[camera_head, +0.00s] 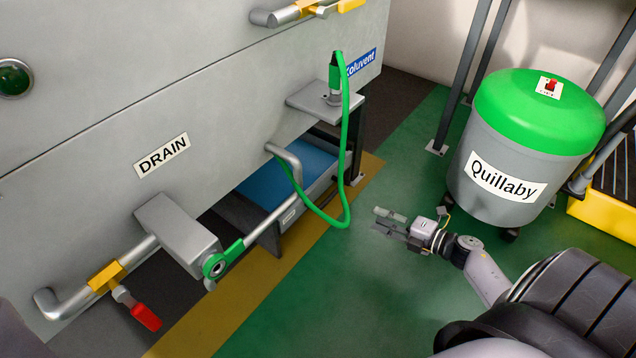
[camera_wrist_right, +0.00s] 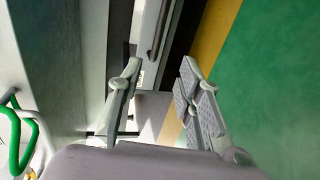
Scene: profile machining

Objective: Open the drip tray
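The drip tray (camera_head: 318,195), with a blue inside and a grey front bearing a small label, sits low under the grey machine, partly hidden by a pipe and green hose. A grey front with a bar handle (camera_wrist_right: 158,38) shows ahead in the right wrist view; it looks like the tray's front. My right gripper (camera_head: 381,219) is open and empty, out over the green floor to the right of the tray and apart from it. In the wrist view its spread fingers (camera_wrist_right: 160,70) point toward that front. My left gripper is not in view.
A green hose (camera_head: 345,150) loops down in front of the tray's right part. A drain pipe with a green valve (camera_head: 215,265) and red handle (camera_head: 146,317) runs along the machine's left. A Quillaby drum (camera_head: 515,150) stands at right. The green floor between is clear.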

